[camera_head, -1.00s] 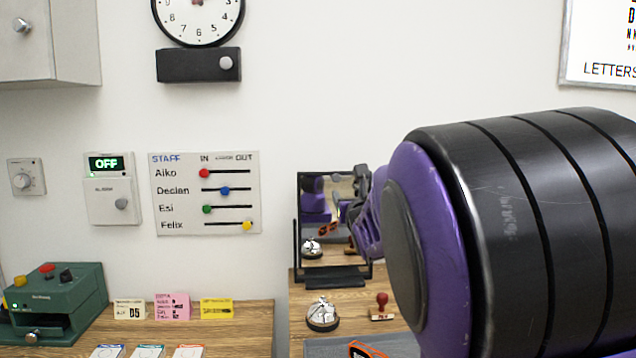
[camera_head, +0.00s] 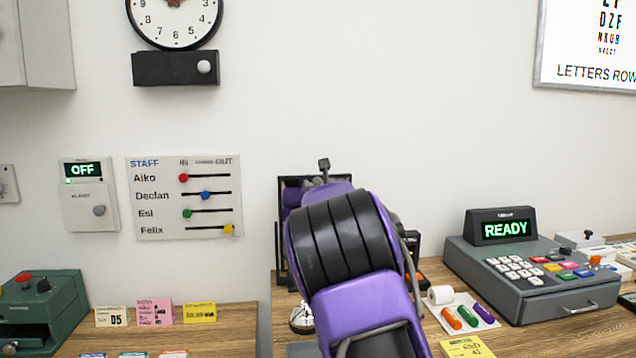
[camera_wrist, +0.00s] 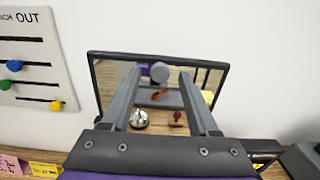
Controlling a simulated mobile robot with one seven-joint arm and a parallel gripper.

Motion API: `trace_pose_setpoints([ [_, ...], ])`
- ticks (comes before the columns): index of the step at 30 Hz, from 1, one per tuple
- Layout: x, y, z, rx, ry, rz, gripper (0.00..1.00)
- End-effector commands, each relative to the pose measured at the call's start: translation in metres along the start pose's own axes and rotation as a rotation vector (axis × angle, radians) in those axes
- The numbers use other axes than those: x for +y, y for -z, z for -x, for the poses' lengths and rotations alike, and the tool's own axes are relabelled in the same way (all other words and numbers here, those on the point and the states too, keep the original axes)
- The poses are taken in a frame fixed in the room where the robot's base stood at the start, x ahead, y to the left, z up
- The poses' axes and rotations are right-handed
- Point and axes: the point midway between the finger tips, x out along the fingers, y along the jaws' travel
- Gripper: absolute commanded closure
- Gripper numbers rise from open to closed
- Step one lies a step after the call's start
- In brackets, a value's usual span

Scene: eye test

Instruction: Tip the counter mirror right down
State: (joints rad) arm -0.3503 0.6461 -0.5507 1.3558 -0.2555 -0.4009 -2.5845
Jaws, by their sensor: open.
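The counter mirror, a dark-framed rectangular pane, stands raised at the wall end of the wooden counter. In the head view its left edge (camera_head: 283,232) and top show; my arm hides most of the rest. In the wrist view the mirror (camera_wrist: 108,82) fills the middle, its top rim clear. My gripper (camera_wrist: 160,78) is open and empty, its two fingers apart and reaching toward the pane. I cannot tell whether they touch it. The pane reflects a grey round part, a bell and a red-handled stamp. In the head view my gripper is mostly hidden behind my arm.
A silver bell (camera_head: 301,318) stands before the mirror, partly behind my arm. Right are a paper roll (camera_head: 440,294), a tray with coloured capsules (camera_head: 468,316) and a grey register (camera_head: 520,275). A staff board (camera_head: 184,198) hangs left. The wall above the mirror is clear.

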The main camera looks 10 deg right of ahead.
Motion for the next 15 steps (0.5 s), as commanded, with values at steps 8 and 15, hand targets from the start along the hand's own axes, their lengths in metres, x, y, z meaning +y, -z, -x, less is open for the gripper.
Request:
trace_pose_setpoints([
  [8, -0.0002, 0.0006, -0.0054, 0.000, 0.000, -0.001, 0.39],
  [15, -0.0001, 0.0004, -0.0051, 0.000, 0.000, -0.001, 0.63],
])
